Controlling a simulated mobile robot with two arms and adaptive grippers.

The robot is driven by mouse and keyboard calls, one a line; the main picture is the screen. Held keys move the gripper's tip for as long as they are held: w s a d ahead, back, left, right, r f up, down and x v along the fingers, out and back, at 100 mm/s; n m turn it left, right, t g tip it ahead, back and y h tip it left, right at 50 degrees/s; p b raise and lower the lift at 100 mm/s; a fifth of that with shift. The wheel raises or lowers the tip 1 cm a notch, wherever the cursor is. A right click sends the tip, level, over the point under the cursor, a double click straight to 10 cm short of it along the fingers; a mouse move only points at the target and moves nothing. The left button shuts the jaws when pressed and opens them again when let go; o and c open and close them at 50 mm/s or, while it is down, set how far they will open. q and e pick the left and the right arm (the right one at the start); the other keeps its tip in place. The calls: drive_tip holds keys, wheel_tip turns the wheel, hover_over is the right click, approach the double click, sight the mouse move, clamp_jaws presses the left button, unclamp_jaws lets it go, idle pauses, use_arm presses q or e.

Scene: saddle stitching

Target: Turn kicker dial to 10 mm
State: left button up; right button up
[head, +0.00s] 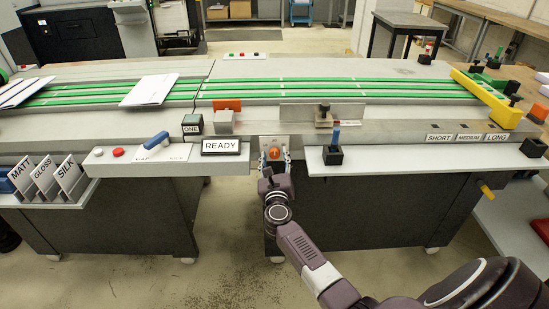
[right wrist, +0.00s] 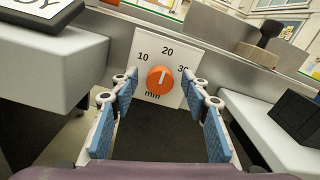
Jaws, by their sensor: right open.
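The kicker dial (right wrist: 160,80) is an orange round knob with a white pointer mark, on a pale plate (right wrist: 145,43) marked 10, 20, 30 and min. Its pointer mark stands roughly upright, toward the 20. In the head view the dial (head: 274,153) sits on the machine's front, in the gap between two shelves. My right gripper (head: 273,166) is in front of it. In the right wrist view its blue-padded fingers (right wrist: 158,84) are spread, one on each side of the dial, with visible gaps to it. My left gripper is not in view.
A grey shelf with a READY sign (head: 221,147) juts out left of the dial. A pale shelf with a black block and blue lever (head: 333,154) juts out to the right. Above are an orange block (head: 228,105) and a metal plate. The gap between shelves is narrow.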

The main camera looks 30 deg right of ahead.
drive_tip(key=c, duration=1.2)
drive_tip(key=shift+o, duration=0.2)
drive_tip(key=shift+n, duration=0.3)
drive_tip(key=shift+n+p, duration=0.7)
drive_tip(key=shift+n, duration=0.1)
drive_tip(key=n+p, duration=0.1)
drive_tip(key=n, duration=0.2)
drive_tip(key=shift+a+p, duration=0.1)
drive_tip(key=shift+p, duration=0.25)
drive_tip(key=n+p, duration=0.1)
drive_tip(key=n, duration=0.2)
drive_tip(key=shift+n, duration=0.4)
drive_tip(key=shift+f+n+p, duration=0.15)
drive_tip(key=shift+n+p, duration=0.55)
drive_tip(key=shift+n, duration=0.8)
